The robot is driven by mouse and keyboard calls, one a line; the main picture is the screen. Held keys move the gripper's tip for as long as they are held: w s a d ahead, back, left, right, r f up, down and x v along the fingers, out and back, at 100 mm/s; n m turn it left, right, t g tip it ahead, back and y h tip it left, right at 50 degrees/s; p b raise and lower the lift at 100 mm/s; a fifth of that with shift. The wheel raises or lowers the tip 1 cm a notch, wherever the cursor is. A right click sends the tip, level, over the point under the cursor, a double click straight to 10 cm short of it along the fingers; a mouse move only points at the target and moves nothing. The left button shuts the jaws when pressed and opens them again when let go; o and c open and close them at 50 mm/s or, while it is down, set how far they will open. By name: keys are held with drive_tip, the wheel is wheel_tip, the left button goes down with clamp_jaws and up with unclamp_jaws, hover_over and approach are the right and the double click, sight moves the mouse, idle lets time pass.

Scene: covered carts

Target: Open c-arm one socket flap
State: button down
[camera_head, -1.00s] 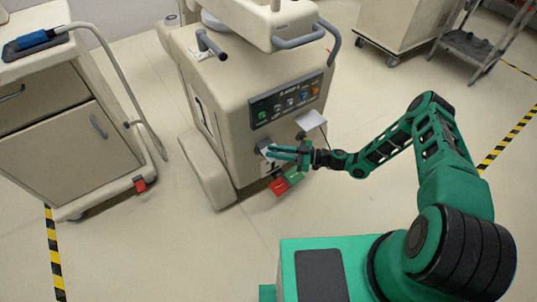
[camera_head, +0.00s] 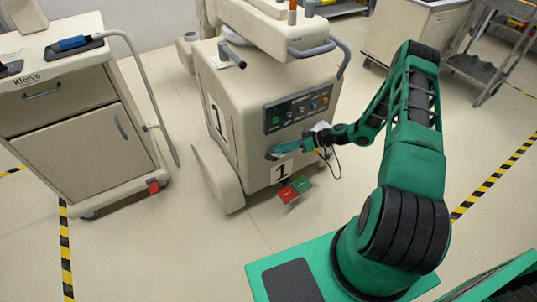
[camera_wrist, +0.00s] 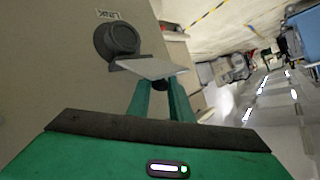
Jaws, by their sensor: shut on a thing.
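The c-arm one (camera_head: 245,105) is a beige wheeled unit marked 1, with a dark button panel (camera_head: 297,107) on its front. A pale plate (camera_wrist: 150,67) stands out in the wrist view, beside a round dark socket (camera_wrist: 117,40) with an upside-down label. This plate hides my fingertips, so the grip itself is not visible there. A pale plate also shows behind my wrist in the head view (camera_head: 321,127).
A beige cart (camera_head: 90,120) with a hose stands at left. Another cart (camera_head: 410,35) and a grey trolley (camera_head: 478,68) are at the back right. Floor between is clear.

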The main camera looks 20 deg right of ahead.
drive_tip(key=shift+w+a+r+m+g+h, duration=0.25)
drive_tip(key=shift+w+r+m+g+h, duration=0.05)
drive_tip(key=shift+w+g, duration=0.3)
drive_tip(key=shift+w+d, duration=0.1)
drive_tip(key=shift+d, duration=0.2)
drive_tip(key=c, duration=1.6)
unclamp_jaws()
drive_tip(key=shift+f, duration=0.1)
drive_tip(key=shift+c, duration=0.2)
drive_tip(key=shift+a, duration=0.1)
drive_tip(key=v, duration=1)
drive_tip(key=shift+d+r, duration=0.3)
drive_tip(key=shift+d, duration=0.05)
